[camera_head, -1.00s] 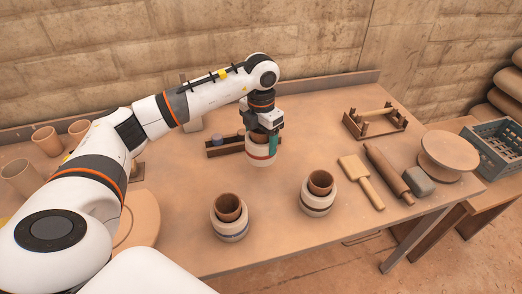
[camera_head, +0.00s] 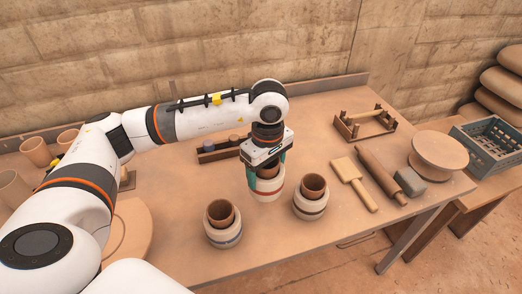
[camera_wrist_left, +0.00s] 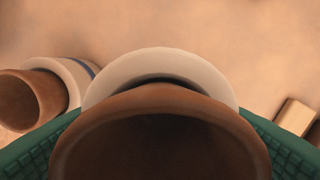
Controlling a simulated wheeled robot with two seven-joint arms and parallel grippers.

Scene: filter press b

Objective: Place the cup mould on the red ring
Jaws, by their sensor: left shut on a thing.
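My left gripper (camera_head: 266,170) is shut on a brown terracotta cup; its green fingers sit at both sides. The cup (camera_head: 267,173) stands in a cream body with a red band (camera_head: 266,192); I take these as the cup mould and red ring. Whether the body touches the table I cannot tell. In the left wrist view the cup (camera_wrist_left: 160,140) fills the bottom between the fingers, and a cream rim (camera_wrist_left: 160,62) shows beyond it. My right gripper is not in view.
A similar cup in a blue-banded body (camera_head: 222,232) stands front left, and another in a dark-banded body (camera_head: 310,207) close right. A small dark rack (camera_head: 215,153) is behind. A wooden paddle (camera_head: 354,180), rolling pin (camera_head: 383,178) and turntable (camera_head: 438,153) lie right.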

